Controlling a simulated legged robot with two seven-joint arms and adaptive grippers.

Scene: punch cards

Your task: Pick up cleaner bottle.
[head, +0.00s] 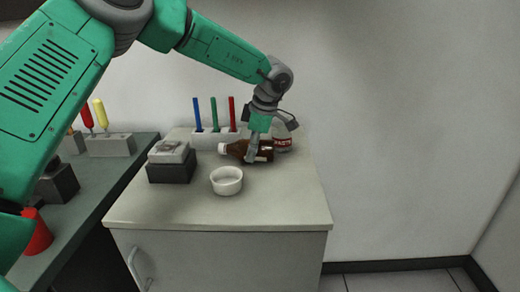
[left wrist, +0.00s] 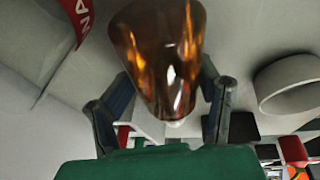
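A brown bottle (head: 238,149) with a white cap lies sideways, cap to the left, at the back of the light cabinet top. My left gripper (head: 260,150) comes down over it from above. In the left wrist view the brown bottle (left wrist: 163,55) sits between the two fingers (left wrist: 165,95), which press close on both its sides; the fingertips are partly hidden. I cannot tell whether the bottle touches the cabinet top. A clear bottle with a red label (head: 283,140) stands just right of the gripper, partly covered by it. My right gripper is not in view.
A white bowl (head: 227,181) stands in front of the brown bottle. A dark box with a grey top (head: 171,170) is to its left. A white rack (head: 207,140) with blue, green and red sticks stands behind. The cabinet's front right (head: 295,205) is clear.

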